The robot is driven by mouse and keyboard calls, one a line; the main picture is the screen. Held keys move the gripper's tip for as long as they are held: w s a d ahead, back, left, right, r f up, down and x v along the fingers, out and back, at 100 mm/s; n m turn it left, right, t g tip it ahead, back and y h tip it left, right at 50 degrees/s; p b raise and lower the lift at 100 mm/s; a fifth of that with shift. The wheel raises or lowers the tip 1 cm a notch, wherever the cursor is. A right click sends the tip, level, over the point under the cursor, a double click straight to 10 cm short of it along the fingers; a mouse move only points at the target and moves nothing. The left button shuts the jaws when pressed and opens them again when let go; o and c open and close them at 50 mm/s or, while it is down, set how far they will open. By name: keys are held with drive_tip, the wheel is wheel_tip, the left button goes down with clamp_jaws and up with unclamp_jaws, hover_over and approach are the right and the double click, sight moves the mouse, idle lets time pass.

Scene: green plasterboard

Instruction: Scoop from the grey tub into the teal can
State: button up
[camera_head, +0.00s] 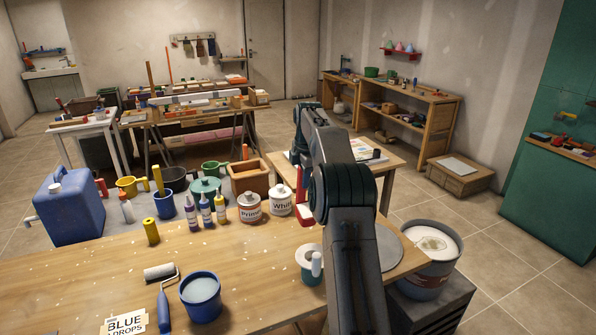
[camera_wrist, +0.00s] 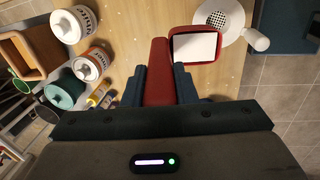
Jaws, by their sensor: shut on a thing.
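My gripper (camera_wrist: 160,85) is shut on the red handle of a scoop (camera_wrist: 172,47). The scoop's head has a red rim and a flat, pale white inside, which looks like a white load. In the head view the scoop (camera_head: 305,221) hangs beside my arm, above the bench and to the right of the white paint cans. The teal can (camera_head: 204,188) stands at the back of the bench; it also shows at the left in the wrist view (camera_wrist: 58,91). The grey tub (camera_head: 424,279), with whitish stuff inside, stands right of the bench, away from the scoop.
The Primer can (camera_head: 250,208) and White can (camera_head: 280,201) stand left of the scoop. A wooden box (camera_head: 249,178) is behind them. A white perforated cup (camera_head: 309,257) is below the scoop. A blue bucket (camera_head: 201,299) stands in front. The bench middle is mostly clear.

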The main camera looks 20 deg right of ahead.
drive_tip(key=shift+s, duration=0.4)
drive_tip(key=shift+s+d+f+t, duration=0.2)
drive_tip(key=shift+f+t, duration=0.2)
drive_tip(key=shift+f, duration=0.2)
drive_tip(key=shift+s+a+f+t, duration=0.15)
drive_tip(key=shift+s+f+t, duration=0.2)
drive_tip(key=shift+f, duration=0.25)
drive_tip(key=b, duration=0.2)
drive_tip(key=f+b, duration=0.1)
drive_tip(key=b, duration=0.1)
drive_tip(key=shift+s+f+t, duration=0.25)
drive_tip(key=shift+f+t, duration=0.05)
drive_tip(key=shift+t, duration=0.95)
drive_tip(key=s+f+b, duration=0.1)
drive_tip(key=b, duration=0.4)
drive_tip(key=s+f+b, duration=0.1)
drive_tip(key=f+b, duration=0.1)
drive_tip(key=b, duration=0.4)
drive_tip(key=shift+f, duration=0.25)
drive_tip(key=shift+s+r, duration=0.1)
drive_tip(key=shift+r, duration=0.2)
drive_tip(key=shift+f, duration=0.15)
